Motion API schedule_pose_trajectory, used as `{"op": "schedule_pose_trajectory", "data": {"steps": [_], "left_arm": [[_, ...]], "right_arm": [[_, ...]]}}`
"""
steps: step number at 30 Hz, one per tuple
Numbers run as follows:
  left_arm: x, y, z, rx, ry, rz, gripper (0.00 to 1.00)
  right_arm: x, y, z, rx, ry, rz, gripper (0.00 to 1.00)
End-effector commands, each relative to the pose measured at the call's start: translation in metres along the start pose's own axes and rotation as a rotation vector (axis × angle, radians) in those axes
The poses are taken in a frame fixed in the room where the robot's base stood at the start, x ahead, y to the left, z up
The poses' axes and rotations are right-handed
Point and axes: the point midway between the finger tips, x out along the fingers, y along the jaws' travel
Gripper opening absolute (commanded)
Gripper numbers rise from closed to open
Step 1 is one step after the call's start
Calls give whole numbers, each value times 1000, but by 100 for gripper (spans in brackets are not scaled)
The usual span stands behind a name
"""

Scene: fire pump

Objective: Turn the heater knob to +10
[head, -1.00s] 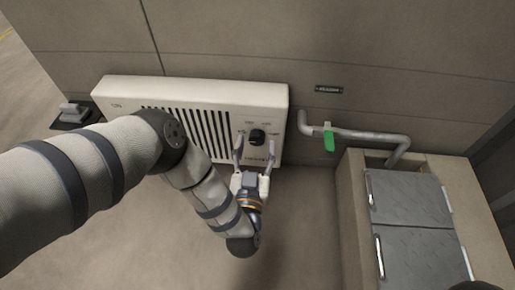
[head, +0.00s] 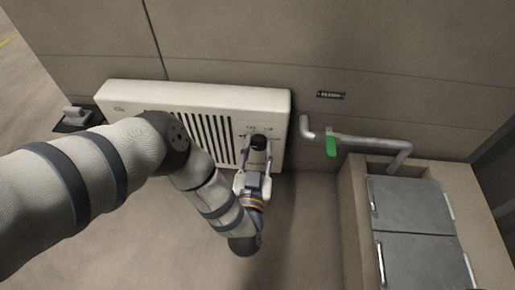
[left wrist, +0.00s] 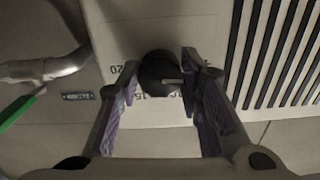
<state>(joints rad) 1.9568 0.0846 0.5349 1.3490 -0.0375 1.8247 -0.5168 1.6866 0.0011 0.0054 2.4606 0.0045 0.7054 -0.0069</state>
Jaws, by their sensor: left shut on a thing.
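The white heater (head: 200,96) stands against the wall, with dark vertical slats on its front. Its round black knob (head: 258,142) is at the right end of the front. The knob (left wrist: 158,70) also shows in the left wrist view, with a light pointer mark towards the right of that picture. Printed numbers around it appear upside down; a 20 and a 15 can be made out, others are hidden by the fingers. My left gripper (head: 257,150) is shut on the knob, one finger on each side. My right gripper is out of view.
A grey pipe (head: 372,142) with a green lever (head: 331,146) runs along the wall right of the heater. A concrete box with grey metal lids (head: 410,204) stands at the right. The floor below the heater is clear.

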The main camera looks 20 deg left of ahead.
Motion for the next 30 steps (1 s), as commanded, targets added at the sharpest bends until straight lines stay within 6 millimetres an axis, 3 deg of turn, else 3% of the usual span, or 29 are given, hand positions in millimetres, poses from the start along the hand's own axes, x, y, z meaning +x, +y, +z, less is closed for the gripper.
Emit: {"op": "schedule_pose_trajectory", "data": {"steps": [30], "left_arm": [[-1,-3,0,833,-3,2,5]], "right_arm": [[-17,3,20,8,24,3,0]]}}
